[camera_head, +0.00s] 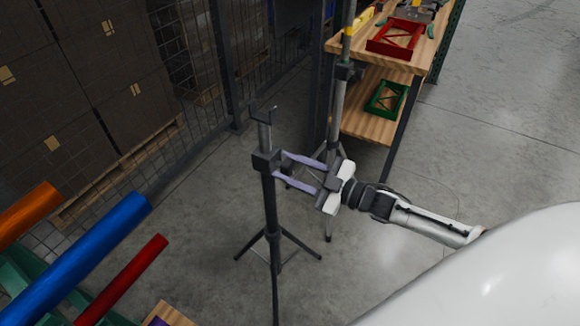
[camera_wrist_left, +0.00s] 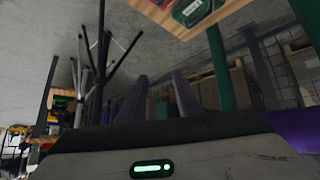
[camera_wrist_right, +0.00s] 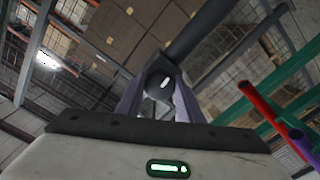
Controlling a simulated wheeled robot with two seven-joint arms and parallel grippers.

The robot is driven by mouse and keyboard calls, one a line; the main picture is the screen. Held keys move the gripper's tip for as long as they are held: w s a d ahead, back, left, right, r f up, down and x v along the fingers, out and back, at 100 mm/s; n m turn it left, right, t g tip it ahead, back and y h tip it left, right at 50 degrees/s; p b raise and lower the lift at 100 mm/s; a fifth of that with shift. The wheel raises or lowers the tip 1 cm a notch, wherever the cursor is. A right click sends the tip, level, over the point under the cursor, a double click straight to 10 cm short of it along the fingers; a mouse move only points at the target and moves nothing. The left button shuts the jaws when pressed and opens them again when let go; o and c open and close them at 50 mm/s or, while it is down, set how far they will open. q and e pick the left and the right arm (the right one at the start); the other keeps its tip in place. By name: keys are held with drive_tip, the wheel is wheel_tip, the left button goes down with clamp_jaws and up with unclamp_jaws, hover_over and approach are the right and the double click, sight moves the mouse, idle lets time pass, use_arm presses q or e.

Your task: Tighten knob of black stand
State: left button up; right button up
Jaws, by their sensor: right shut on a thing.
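The black stand (camera_head: 271,205) stands upright on the floor on spread tripod legs, with a grey inner tube rising from its black collar. Its dark knob (camera_head: 287,165) sticks out of the collar's right side. My right gripper (camera_head: 280,164) reaches in from the right and is shut on the knob, its two pale purple fingers on either side. In the right wrist view the knob (camera_wrist_right: 160,83) sits between the fingers, below the stand's dark pole. My left gripper (camera_wrist_left: 157,90) is outside the head view; in its wrist view its fingers are apart with nothing between them.
A second stand (camera_head: 338,110) with a yellow band stands just behind my right gripper. A wooden shelf table (camera_head: 362,128) holds red and green frames. Orange, blue (camera_head: 85,255) and red tubes lie on a green rack at lower left. Wire fencing and stacked boxes (camera_head: 65,110) stand behind.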

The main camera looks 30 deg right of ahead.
drive_tip(key=o, duration=1.1)
drive_tip(key=shift+c, duration=0.2)
drive_tip(key=v, duration=1)
drive_tip(key=shift+s, duration=0.2)
